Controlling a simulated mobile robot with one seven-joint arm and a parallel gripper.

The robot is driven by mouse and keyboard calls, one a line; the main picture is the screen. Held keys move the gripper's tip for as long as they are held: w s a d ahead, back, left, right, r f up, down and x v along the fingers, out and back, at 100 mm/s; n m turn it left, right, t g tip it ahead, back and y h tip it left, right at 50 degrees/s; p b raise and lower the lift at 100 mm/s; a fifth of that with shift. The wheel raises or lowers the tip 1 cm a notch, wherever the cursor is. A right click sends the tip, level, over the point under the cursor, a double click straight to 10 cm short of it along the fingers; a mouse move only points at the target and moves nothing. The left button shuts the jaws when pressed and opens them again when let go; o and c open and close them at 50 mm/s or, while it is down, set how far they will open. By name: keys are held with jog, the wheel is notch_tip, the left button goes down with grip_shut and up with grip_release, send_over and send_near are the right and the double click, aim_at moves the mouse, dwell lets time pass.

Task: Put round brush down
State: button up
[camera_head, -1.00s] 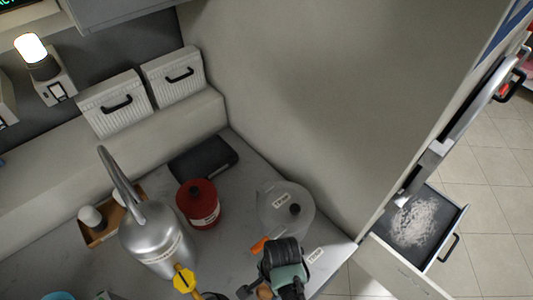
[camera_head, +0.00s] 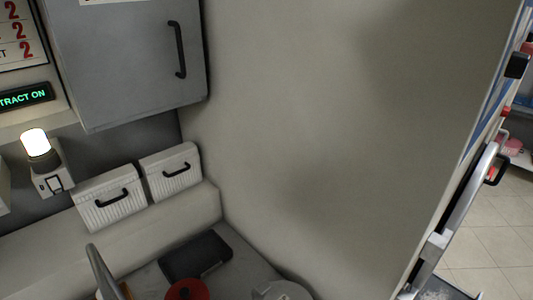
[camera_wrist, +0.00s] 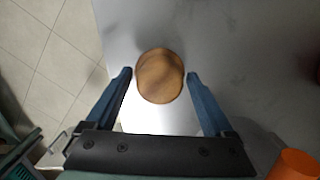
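A round, light-brown wooden disc (camera_wrist: 160,76), which looks like the top of the round brush, is in the middle of the wrist view. Its underside and any bristles are hidden. My gripper (camera_wrist: 160,75) is open, with one blue finger on each side of the disc. A narrow gap shows between each fingertip and the wood. The disc appears to be on or just above the grey counter (camera_wrist: 235,40); I cannot tell contact. Neither my gripper nor the disc is in the head view.
The counter's edge is left of the disc, with floor tiles (camera_wrist: 40,50) beyond. An orange object (camera_wrist: 295,165) is at lower right. In the head view, a black flat case (camera_head: 196,256), a red container (camera_head: 187,290) and a clear-lidded container (camera_head: 280,291) stand near the wall panel (camera_head: 310,120).

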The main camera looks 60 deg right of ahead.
jog(key=shift+o, duration=0.2)
jog(key=shift+r, duration=0.1)
notch_tip(320, 180, up, 12)
jog(key=d, duration=0.1)
jog(key=shift+s+d+p, duration=0.15)
jog(key=shift+s+p, duration=0.15)
